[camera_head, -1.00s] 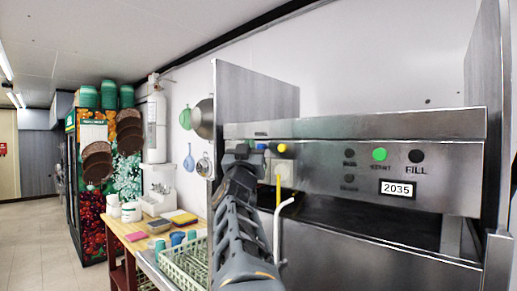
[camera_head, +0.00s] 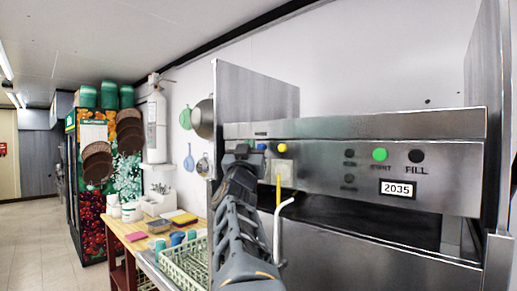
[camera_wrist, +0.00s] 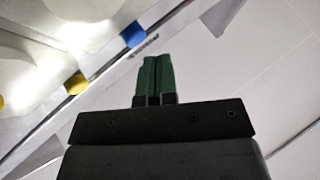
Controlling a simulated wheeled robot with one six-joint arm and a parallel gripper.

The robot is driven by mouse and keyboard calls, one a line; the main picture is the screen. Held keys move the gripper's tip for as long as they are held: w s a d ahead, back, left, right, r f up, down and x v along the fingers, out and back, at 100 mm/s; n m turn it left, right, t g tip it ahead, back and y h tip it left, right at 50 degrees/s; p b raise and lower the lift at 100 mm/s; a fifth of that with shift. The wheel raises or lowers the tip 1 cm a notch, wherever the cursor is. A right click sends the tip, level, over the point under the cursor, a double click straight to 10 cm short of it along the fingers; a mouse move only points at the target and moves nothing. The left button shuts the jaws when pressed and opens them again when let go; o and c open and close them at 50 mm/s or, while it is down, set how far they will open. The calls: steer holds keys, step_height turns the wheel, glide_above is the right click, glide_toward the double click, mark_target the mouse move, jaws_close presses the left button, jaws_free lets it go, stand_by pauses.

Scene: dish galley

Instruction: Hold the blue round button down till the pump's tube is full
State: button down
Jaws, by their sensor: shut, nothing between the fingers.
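The blue button (camera_head: 261,146) is small and sits on the left part of the steel panel, left of a yellow button (camera_head: 282,147). In the wrist view a blue piece (camera_wrist: 132,34) shows just beyond and left of my fingertips. My gripper (camera_head: 243,151) is at the left end of the panel, close to the blue button. Its green fingers (camera_wrist: 152,62) are shut with nothing between them. In the wrist view a gap shows between the fingertips and the blue piece. A thin yellow upright tube (camera_head: 278,190) stands below the yellow button; its fill level is hard to tell.
The panel also has a green button (camera_head: 380,154), dark buttons and a display (camera_head: 398,189) reading 2035. A white bent pipe (camera_head: 278,230) stands right of my arm. A pale green rack (camera_head: 184,264) and a wooden table (camera_head: 133,244) are at left.

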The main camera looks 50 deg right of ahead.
steer(key=shift+d, duration=0.2)
steer(key=shift+d, duration=0.25)
steer(key=shift+d, duration=0.45)
stand_by(1.0)
steer(key=shift+a, duration=0.2)
stand_by(2.1)
steer(key=shift+a, duration=0.65)
steer(key=shift+w+a+p, duration=0.15)
steer(key=shift+a+p, duration=0.35)
steer(key=shift+a, duration=2)
